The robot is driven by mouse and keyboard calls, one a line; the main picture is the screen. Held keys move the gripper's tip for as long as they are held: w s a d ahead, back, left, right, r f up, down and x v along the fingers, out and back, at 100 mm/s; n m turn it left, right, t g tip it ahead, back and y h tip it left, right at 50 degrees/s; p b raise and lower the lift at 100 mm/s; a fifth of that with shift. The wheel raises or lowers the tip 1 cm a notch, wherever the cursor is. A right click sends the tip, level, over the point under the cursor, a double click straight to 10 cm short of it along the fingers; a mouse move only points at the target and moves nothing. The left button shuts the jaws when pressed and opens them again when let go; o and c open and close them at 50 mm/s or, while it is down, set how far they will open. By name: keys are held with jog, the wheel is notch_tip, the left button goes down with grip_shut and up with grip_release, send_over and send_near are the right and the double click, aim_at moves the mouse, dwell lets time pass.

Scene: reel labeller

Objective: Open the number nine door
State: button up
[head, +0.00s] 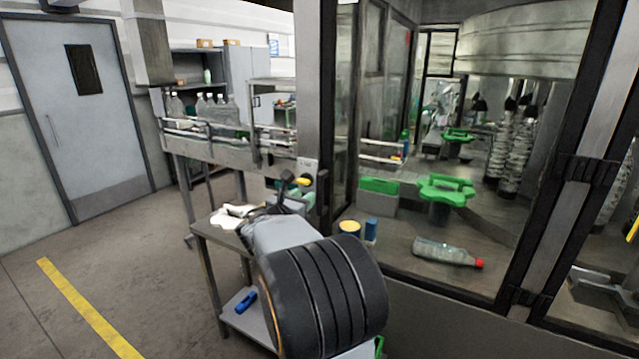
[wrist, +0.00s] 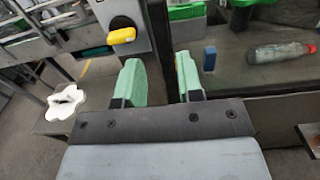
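The machine enclosure has large clear panels in dark frames. The front panel (head: 400,235) lies between a grey post (head: 312,80) and a dark frame at right with black hinges (head: 588,170). No number nine is legible, so I cannot tell which door bears it. A yellow handle (wrist: 122,30) sits on a grey plate on the post; it also shows in the head view (head: 303,181). My gripper (wrist: 158,82) has its pale green fingers apart with nothing between them. It is just below and right of the handle in the wrist view, apparently not touching it.
A small table (head: 205,240) with a white cloth (head: 232,215) stands left of the post. Behind the panel lie a clear bottle (head: 445,252), a blue block (head: 371,230) and a yellow-topped can (head: 349,230). A conveyor (head: 225,150) with bottles is at the back. Floor at left is clear.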

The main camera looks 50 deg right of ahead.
aim_at(319, 186)
jog(key=p+x, duration=0.2)
jog(key=x, duration=0.7)
jog(key=shift+d, duration=0.3)
grip_shut()
